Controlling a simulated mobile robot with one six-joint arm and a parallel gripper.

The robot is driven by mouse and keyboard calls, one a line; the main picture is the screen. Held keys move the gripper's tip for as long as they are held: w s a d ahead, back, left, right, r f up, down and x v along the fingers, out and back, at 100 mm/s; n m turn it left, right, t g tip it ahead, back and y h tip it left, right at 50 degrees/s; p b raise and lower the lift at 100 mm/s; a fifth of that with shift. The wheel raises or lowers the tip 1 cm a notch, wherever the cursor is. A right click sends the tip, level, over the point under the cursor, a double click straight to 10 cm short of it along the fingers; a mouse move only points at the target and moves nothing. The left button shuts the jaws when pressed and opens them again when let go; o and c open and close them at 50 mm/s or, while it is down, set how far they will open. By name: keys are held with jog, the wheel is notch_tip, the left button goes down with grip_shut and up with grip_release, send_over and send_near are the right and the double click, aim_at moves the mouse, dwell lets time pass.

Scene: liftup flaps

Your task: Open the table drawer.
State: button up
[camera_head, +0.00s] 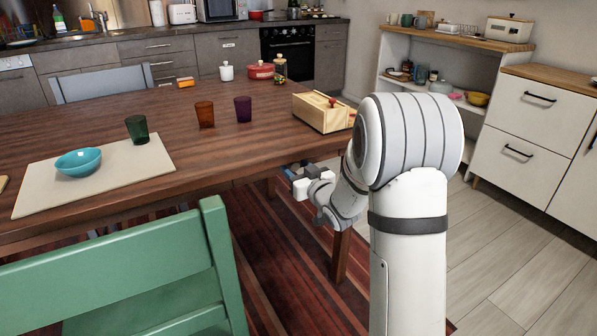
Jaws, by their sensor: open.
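The dark wooden table (225,150) fills the left and middle of the head view. I cannot make out a drawer front or handle under its top; the green chair and my arm cover parts of the near side. My gripper (296,171) is open, at the table's near edge toward its right end. It is small in the view, and I cannot tell whether it touches the table. No object shows between its fingers.
A green chair (150,275) stands at the near left side. A wooden box (322,113), cups, a blue bowl (78,161) and pots stand on the table. A white drawer cabinet (530,135) is at right. Bare floor (500,250) lies right of my arm.

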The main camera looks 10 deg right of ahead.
jog(key=shift+c, duration=0.6)
grip_shut()
